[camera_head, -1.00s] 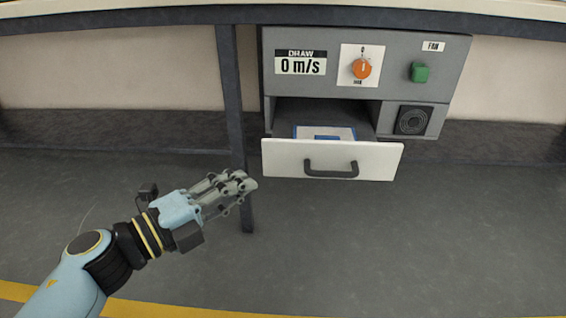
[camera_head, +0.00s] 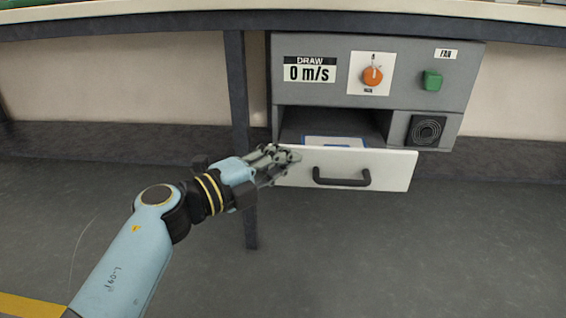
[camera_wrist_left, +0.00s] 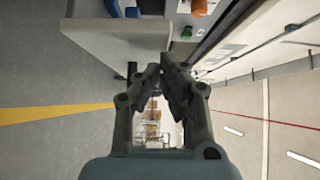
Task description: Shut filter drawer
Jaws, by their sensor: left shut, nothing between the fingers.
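The filter drawer has a white front (camera_head: 395,172) with a dark bar handle (camera_head: 342,181). It stands pulled out below the grey cabinet, and a white, blue-edged filter panel (camera_head: 335,141) shows inside. My left gripper (camera_head: 288,156) is shut and empty, its fingertips overlapping the left end of the drawer front in the head view. I cannot tell whether they touch it. In the left wrist view its fingers (camera_wrist_left: 153,72) point ahead, with nothing between them. My right gripper is not in view.
The grey cabinet (camera_head: 420,58) carries an orange knob (camera_head: 372,75), a green fan button (camera_head: 432,80) and a display (camera_head: 310,70) reading 0 m/s. A dark table leg (camera_head: 240,90) stands left of the drawer, behind my gripper. The floor in front of the drawer is clear.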

